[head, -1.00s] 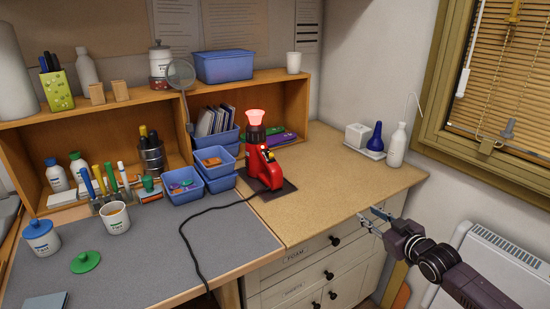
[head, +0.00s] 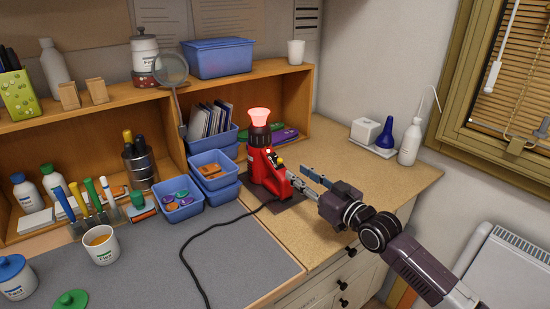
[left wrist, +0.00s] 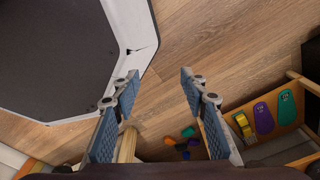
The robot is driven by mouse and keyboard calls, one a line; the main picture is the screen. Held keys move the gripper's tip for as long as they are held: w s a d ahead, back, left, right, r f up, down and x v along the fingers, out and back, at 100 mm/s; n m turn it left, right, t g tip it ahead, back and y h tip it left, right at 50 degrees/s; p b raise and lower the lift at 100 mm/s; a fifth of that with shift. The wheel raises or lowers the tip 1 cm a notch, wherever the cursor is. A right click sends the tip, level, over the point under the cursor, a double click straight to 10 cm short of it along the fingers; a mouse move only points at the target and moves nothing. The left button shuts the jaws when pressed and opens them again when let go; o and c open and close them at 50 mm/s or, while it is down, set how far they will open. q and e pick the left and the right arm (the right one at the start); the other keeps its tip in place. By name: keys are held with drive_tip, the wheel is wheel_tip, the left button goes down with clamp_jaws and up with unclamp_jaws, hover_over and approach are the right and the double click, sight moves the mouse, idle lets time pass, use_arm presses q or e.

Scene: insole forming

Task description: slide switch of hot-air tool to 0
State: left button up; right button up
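The red hot-air tool (head: 262,168) stands upright on a dark base plate on the tan worktop, with its nozzle (head: 260,117) pointing up and glowing red. Small yellow and black controls (head: 275,159) show on its right side; the switch position is too small to read. My right gripper (head: 303,179) is just right of the tool, its two fingers apart and pointing at it. One finger is close to the tool's lower body; whether it touches I cannot tell. My left gripper (left wrist: 160,92) shows in the left wrist view, open and empty above the floor.
A black cord (head: 195,245) runs from the tool across the grey mat (head: 235,255). Blue bins (head: 178,203) stand left of the tool. A white bottle (head: 409,145) stands at the back right. The worktop between is clear.

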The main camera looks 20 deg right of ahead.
sight(281, 161)
drive_tip(key=x, duration=0.6)
drive_tip(key=shift+r, duration=0.15)
drive_tip(key=shift+w+a+p, duration=0.1)
drive_tip(key=shift+w+p, duration=0.2)
drive_tip(key=shift+w, duration=0.25)
clamp_jaws()
use_arm(q)
drive_tip(key=shift+s+d+r, duration=0.1)
drive_tip(key=shift+s+r, duration=0.05)
drive_tip(key=shift+s, duration=0.35)
drive_tip(key=shift+s+d+r, duration=0.1)
drive_tip(key=shift+s+r, duration=0.05)
drive_tip(key=shift+s, duration=0.3)
use_arm(e)
drive_tip(key=shift+a, duration=0.1)
